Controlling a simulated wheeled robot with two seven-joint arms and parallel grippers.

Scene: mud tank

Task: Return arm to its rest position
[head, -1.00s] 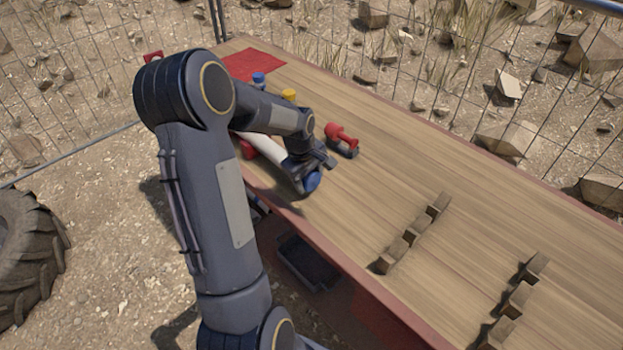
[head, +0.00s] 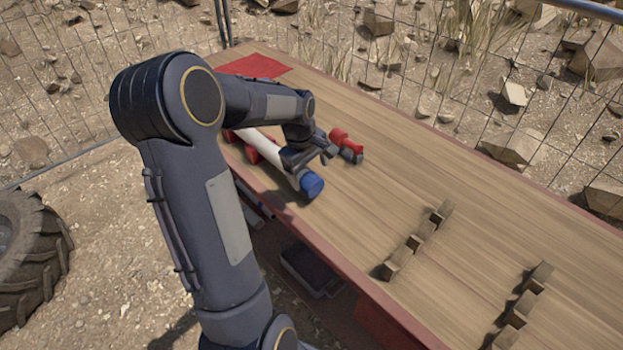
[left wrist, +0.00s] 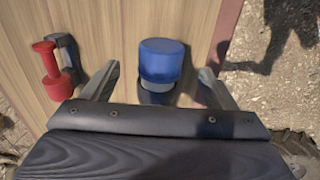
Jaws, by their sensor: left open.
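My left arm comes in from the left in the head view and reaches over the wooden table (head: 420,170). My left gripper (head: 328,150) is just above the table near the blue-capped end of a white tube (head: 280,155). In the left wrist view its two fingers (left wrist: 155,85) are spread wide. The blue cap (left wrist: 161,60) shows between and beyond them, and nothing is gripped. The blue cap also shows in the head view (head: 312,186). My arm hides part of the table's far end. My right gripper is not in view.
A red valve-like object with a dark base (head: 345,145) lies close beside the gripper; it also shows in the left wrist view (left wrist: 53,75). A red mat (head: 255,67) lies at the far end. Notched wooden holders (head: 420,240) stand nearer. A wire fence runs behind; a tire (head: 28,250) stands left.

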